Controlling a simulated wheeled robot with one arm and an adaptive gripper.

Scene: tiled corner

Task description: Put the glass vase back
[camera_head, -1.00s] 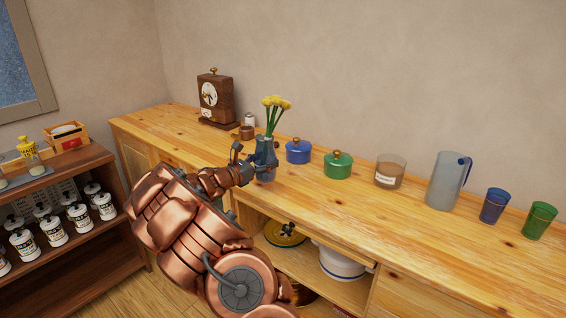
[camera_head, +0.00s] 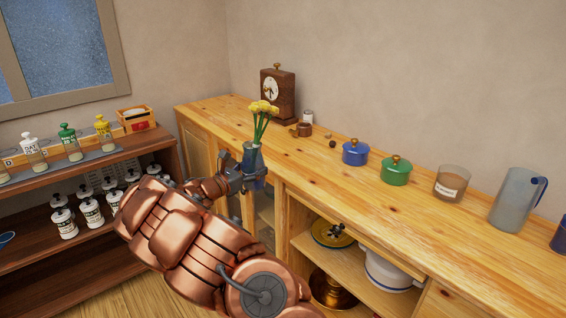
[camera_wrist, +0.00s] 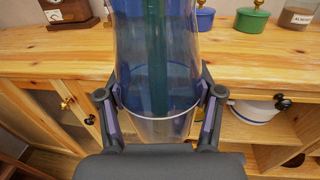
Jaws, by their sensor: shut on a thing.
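The glass vase (camera_head: 252,160) is bluish and see-through, with green stems and yellow flowers (camera_head: 263,108) standing in it. My gripper (camera_head: 246,178) is shut on the vase, and the vase is upright. In the wrist view the vase (camera_wrist: 155,75) fills the middle, with the two fingers of my gripper (camera_wrist: 158,112) on either side of its lower part. The vase shows in front of the wooden counter's (camera_head: 335,190) front edge, and its base hangs in front of the cabinet. The fingers hide part of the vase in the head view.
On the counter stand a clock (camera_head: 277,92), a blue pot (camera_head: 355,152), a green pot (camera_head: 396,170), a glass jar (camera_head: 452,183) and a grey pitcher (camera_head: 515,198). Small brown items lie near the clock. A dark shelf (camera_head: 90,240) with several bottles and jars stands at left.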

